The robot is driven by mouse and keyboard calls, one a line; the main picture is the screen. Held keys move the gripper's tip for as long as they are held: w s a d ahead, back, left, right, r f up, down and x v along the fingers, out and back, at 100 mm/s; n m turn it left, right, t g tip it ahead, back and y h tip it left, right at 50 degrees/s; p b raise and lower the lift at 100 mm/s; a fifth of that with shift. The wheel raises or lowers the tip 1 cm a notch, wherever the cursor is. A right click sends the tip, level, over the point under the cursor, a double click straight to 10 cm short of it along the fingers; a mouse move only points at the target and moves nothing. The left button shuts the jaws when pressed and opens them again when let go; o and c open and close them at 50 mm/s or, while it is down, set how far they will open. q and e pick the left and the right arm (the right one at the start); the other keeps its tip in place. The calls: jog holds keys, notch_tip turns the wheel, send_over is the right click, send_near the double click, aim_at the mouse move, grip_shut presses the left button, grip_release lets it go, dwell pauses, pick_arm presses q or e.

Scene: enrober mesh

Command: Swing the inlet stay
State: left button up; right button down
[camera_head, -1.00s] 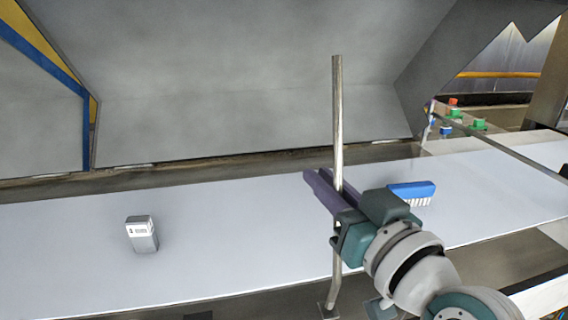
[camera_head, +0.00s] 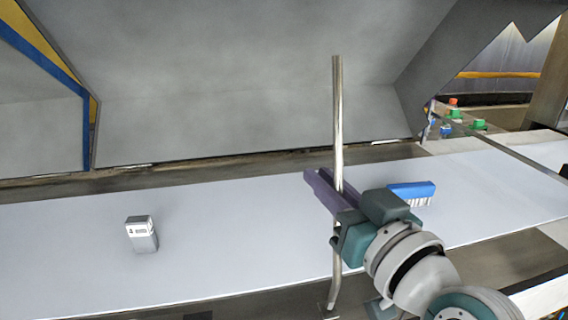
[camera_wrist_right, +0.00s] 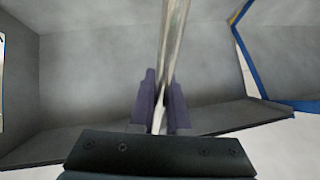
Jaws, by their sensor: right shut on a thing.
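The inlet stay (camera_head: 338,120) is an upright metal rod in the head view. It rises from near the front edge of the white surface to in front of the grey panel. My right gripper (camera_head: 324,188) has its purple fingers shut around the rod at about mid-height. In the right wrist view the rod (camera_wrist_right: 174,50) runs up between the two purple fingers (camera_wrist_right: 161,105). The rod's lower end is bent near its foot. My left gripper is not in view.
A large grey sloping panel (camera_head: 240,70) stands behind the white surface (camera_head: 80,255). A small grey box-shaped device (camera_head: 142,234) stands on the left. A blue brush (camera_head: 411,192) with white bristles lies right, behind my gripper. Green and red knobs (camera_head: 478,124) are at the far right.

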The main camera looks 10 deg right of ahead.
jog(key=shift+a+n+p, duration=0.8)
jog(key=shift+a+p, duration=0.1)
jog(key=shift+a, duration=0.3)
jog(key=c, duration=0.9)
grip_release()
jog(key=v, duration=1)
jog(key=shift+r, duration=0.1)
